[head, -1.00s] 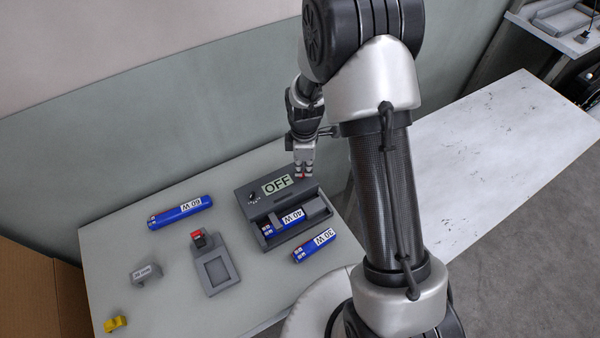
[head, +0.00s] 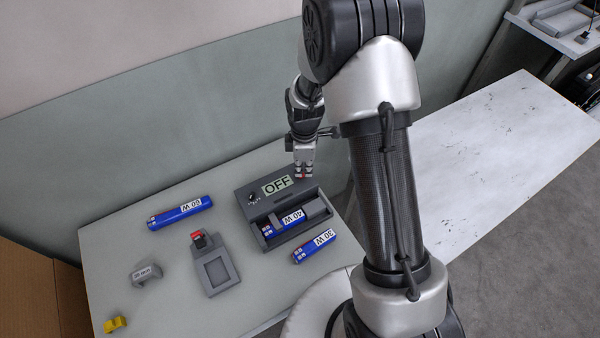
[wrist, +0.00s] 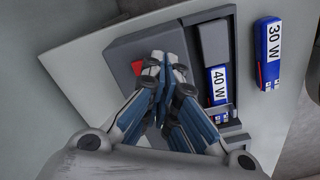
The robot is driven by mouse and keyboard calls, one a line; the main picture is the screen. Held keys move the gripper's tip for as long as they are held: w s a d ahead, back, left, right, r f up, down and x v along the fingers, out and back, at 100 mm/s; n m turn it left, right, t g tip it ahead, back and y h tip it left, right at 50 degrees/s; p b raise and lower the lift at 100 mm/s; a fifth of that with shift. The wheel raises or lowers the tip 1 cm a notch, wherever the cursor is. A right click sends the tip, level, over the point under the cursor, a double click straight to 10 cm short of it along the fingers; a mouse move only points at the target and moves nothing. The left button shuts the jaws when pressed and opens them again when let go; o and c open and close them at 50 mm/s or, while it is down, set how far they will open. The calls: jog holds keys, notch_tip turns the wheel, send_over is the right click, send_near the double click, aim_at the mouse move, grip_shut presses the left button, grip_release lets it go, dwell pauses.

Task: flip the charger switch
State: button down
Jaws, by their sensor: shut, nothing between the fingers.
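The charger (head: 247,194) is a grey box on the table with a display reading OFF (head: 277,185), a dark knob and a slot. A blue 40 W battery (head: 290,220) lies in the slot; it also shows in the wrist view (wrist: 217,86). My gripper (head: 303,177) is shut and empty, fingers pointing down at the charger's right end. I cannot tell whether it touches the switch.
A blue 30 W battery (head: 314,248) lies in front of the charger. A blue 60 W battery (head: 180,213) lies at the left. A grey holder with a red part (head: 214,270), a small grey block (head: 146,272) and a yellow piece (head: 116,324) stand on the table (head: 185,315).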

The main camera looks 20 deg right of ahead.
jog(key=shift+f, duration=0.2)
jog(key=shift+f+b, duration=0.85)
jog(key=shift+f, duration=0.15)
notch_tip(320, 180, up, 7)
jog(key=p, duration=0.5)
dwell(0.4)
notch_tip(320, 180, up, 9)
jog(key=m+t, duration=0.1)
jog(key=m, duration=0.2)
send_over(303, 179)
jog(key=s, duration=0.2)
jog(key=s+r+m+t, duration=0.1)
jog(key=s+r+m, duration=0.5)
jog(key=r, duration=0.6)
jog(key=s+r+m+t+b, duration=0.1)
jog(key=s+r+m, duration=0.5)
jog(key=s, duration=1)
jog(key=shift+s+t, duration=0.15)
jog(key=shift+t, duration=0.65)
